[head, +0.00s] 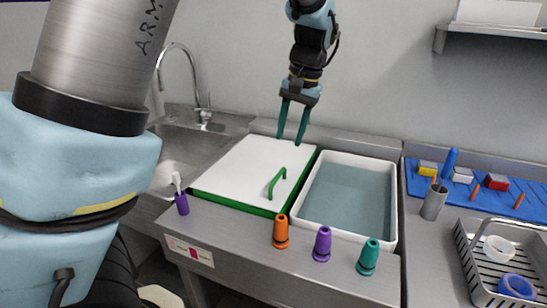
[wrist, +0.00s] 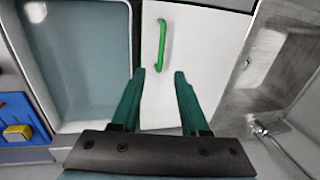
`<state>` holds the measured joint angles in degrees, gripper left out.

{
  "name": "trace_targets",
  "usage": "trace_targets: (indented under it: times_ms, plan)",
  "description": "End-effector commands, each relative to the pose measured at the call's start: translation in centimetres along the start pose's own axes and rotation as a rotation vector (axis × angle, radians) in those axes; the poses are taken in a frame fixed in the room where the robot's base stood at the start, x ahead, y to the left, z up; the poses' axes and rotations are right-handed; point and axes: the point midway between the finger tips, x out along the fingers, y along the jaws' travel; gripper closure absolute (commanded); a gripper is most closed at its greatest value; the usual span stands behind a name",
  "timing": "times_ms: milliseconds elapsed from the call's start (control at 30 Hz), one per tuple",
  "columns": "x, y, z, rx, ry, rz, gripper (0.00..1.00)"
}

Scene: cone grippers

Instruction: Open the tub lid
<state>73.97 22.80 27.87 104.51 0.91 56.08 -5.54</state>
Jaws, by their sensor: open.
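The tub lid (head: 246,170) is a white flat panel with green edges, lying flat over the left tub beside the sink. Its green bar handle (head: 276,183) stands near the lid's right front part. The lid (wrist: 190,75) and its handle (wrist: 161,45) also show in the wrist view, with the handle beyond my fingertips. My gripper (head: 292,140) has green fingers pointing down above the back right of the lid. In the wrist view my gripper (wrist: 159,73) is open and empty, apart from the handle.
An open white tub (head: 346,195) with bluish water stands right of the lid. An orange cone (head: 281,232), a purple cone (head: 322,243) and a teal cone (head: 368,257) stand along the front edge. A sink (head: 175,160) is at the left, a wire basket (head: 500,265) at the right.

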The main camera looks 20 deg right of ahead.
Motion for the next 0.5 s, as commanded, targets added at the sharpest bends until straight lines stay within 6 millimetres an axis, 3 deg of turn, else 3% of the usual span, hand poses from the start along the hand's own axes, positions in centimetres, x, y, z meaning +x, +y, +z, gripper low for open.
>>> trace_targets:
  times_ms: [167,500]
  plan:
    - [1.2,0.1,0.0,0.003,-0.004,-0.001,0.55]
    - [7.2,0.0,0.1,0.001,-0.005,-0.001,0.55]
